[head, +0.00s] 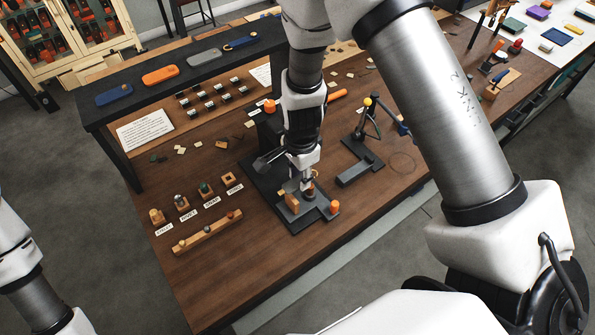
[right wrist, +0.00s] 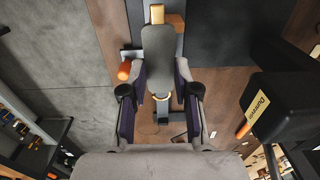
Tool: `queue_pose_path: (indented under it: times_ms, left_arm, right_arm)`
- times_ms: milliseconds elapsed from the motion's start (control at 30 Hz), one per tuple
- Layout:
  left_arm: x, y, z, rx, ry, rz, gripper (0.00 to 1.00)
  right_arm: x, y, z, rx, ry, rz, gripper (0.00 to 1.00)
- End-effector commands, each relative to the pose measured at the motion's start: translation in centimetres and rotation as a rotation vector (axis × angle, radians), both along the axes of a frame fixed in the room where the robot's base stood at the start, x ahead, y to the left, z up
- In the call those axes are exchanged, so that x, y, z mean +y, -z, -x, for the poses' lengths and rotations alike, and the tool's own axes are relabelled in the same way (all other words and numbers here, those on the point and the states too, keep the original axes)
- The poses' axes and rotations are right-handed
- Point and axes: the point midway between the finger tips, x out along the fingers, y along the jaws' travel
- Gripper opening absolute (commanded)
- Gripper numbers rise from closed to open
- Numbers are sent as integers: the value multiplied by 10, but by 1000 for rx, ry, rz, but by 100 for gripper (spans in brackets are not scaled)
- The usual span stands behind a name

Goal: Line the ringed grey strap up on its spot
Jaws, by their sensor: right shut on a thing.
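The grey strap (right wrist: 162,60) shows in the right wrist view as a long rounded piece, with a small metal ring (right wrist: 162,97) at its near end. My right gripper (right wrist: 160,88) is shut on it, one finger on each side. In the head view my right gripper (head: 303,178) is low over the black stamping press base (head: 268,195), beside a small wooden block (head: 291,202). The strap is hardly visible there, and I cannot tell whether it touches the press. My left gripper is out of view.
An orange knob (head: 334,208) stands at the base's front corner. A second black tool (head: 362,165) stands to the right. A wooden rail (head: 207,232) and labelled stamp blocks (head: 206,190) lie left. A raised black shelf (head: 185,68) holds other straps.

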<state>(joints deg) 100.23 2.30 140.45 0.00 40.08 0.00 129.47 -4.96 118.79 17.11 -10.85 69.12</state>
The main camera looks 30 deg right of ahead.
Motion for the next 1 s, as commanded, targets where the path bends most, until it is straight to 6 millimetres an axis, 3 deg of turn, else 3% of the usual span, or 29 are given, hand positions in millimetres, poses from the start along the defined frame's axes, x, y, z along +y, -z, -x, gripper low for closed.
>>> queue_pose_path:
  times_ms: [267,533,1000]
  left_arm:
    - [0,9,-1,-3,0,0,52]
    - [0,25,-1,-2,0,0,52]
    - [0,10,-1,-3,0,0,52]
  right_arm:
    - [0,14,0,0,0,0,5]
    - [0,41,0,1,0,0,5]
    - [0,34,-4,-1,-1,0,5]
